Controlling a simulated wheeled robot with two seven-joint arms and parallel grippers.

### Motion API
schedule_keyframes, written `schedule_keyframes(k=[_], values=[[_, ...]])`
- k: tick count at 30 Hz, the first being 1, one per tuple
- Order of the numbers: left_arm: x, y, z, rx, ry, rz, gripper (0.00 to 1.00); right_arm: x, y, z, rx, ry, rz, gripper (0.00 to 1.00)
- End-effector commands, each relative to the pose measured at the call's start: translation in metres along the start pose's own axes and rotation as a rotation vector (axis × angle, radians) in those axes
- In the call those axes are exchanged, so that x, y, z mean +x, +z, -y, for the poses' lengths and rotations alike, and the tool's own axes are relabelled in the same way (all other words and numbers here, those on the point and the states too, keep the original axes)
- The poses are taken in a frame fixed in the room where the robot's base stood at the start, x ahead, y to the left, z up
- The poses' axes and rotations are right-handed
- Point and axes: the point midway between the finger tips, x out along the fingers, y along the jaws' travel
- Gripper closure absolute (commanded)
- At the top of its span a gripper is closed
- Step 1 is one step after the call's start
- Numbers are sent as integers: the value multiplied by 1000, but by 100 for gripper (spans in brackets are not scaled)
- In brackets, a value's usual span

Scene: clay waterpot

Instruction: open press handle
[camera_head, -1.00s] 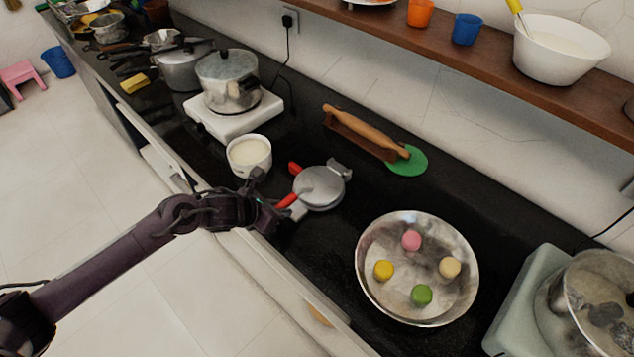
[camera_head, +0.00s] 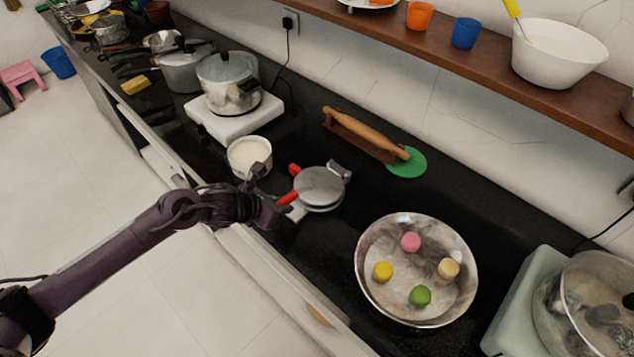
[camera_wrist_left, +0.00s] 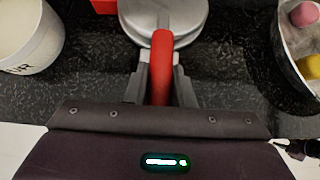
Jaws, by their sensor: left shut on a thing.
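The press (camera_head: 320,187) is a round silver plate press with red handles, on the black counter in the head view. Its lid lies flat over the base. One red handle (camera_head: 287,198) points toward my left gripper (camera_head: 277,208). In the left wrist view the press (camera_wrist_left: 165,18) is at the top, and its red handle (camera_wrist_left: 162,58) runs down between the two fingers of my left gripper (camera_wrist_left: 161,82). The fingers are shut on this handle. A second red part (camera_head: 294,169) sticks out at the press's upper left. My right gripper is not in view.
A white bowl (camera_head: 246,158) stands close to the left of the press. A steel pan (camera_head: 417,219) with several coloured dough balls is at the right. A rolling pin (camera_head: 366,133) on its stand and a green disc (camera_head: 408,163) lie behind.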

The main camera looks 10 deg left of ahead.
Motion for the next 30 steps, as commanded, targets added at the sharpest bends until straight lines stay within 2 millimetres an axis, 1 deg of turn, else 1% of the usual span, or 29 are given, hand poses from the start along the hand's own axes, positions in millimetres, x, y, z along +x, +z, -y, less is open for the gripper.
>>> schedule_keyframes(k=[1,6,16,20,30], values=[[-4,7,0,2,1,5,86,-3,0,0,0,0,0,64],[-9,16,0,0,1,6,86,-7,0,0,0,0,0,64],[-9,16,0,0,0,4,86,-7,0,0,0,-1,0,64],[-11,20,0,1,0,5,86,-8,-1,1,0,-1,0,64],[-20,41,0,2,1,6,86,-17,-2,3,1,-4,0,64]])
